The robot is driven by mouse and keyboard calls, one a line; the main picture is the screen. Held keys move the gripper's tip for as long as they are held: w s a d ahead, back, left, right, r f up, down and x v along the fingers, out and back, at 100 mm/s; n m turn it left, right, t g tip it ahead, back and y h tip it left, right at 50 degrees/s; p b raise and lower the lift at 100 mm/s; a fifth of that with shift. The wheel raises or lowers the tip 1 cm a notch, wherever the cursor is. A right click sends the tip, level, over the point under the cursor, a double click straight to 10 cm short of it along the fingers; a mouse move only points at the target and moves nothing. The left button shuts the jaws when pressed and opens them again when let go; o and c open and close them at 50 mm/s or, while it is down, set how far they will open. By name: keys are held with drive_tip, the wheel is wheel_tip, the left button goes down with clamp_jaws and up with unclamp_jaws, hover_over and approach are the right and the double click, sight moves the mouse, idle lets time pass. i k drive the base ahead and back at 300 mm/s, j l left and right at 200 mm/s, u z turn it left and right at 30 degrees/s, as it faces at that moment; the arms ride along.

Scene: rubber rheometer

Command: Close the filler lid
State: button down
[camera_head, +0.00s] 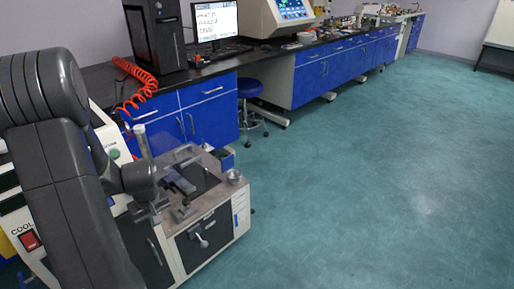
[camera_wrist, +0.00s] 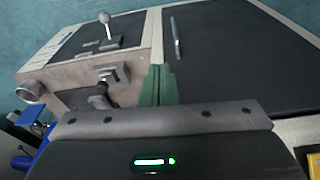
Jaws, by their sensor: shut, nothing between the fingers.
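The rheometer (camera_head: 222,205) is a pale bench-height machine with dark front panels, at the lower left of the head view. On its top are a black plate (camera_head: 192,178) and dark metal fittings. A clear upright piece (camera_head: 143,143) stands beside my wrist. I cannot tell for certain which part is the filler lid. In the wrist view my gripper (camera_wrist: 158,84) shows green fingers closed together, with nothing between them. The fingers overlap the machine's front in that view, beside a metal fitting (camera_wrist: 105,80). I cannot tell whether they touch it.
A small metal cup (camera_head: 234,176) sits at the machine's top right corner; it also shows in the wrist view (camera_wrist: 31,92). A ball-ended lever (camera_head: 201,241) juts from the front. Blue bench cabinets (camera_head: 211,117) and a blue stool (camera_head: 250,88) stand behind. Floor at right is clear.

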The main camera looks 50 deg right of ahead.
sight(227, 163)
drive_tip(key=l+z, duration=0.25)
drive_tip(key=z, duration=0.2)
drive_tip(key=i+l+z, duration=0.1)
drive_tip(key=z, duration=0.3)
drive_tip(key=i+l+z, duration=0.15)
drive_tip(key=z, duration=0.3)
drive_tip(key=i+l+z, duration=0.15)
drive_tip(key=z, duration=0.3)
drive_tip(key=i+l+z, duration=0.35)
drive_tip(key=i+u, duration=0.1)
drive_tip(key=u, duration=0.35)
drive_tip(key=i+l+u, duration=0.1)
drive_tip(key=u, duration=0.35)
drive_tip(key=i+l+u, duration=0.1)
drive_tip(key=u, duration=0.35)
drive_tip(key=i+u, duration=0.4)
drive_tip(key=i+l+u, duration=0.15)
drive_tip(key=u, duration=0.3)
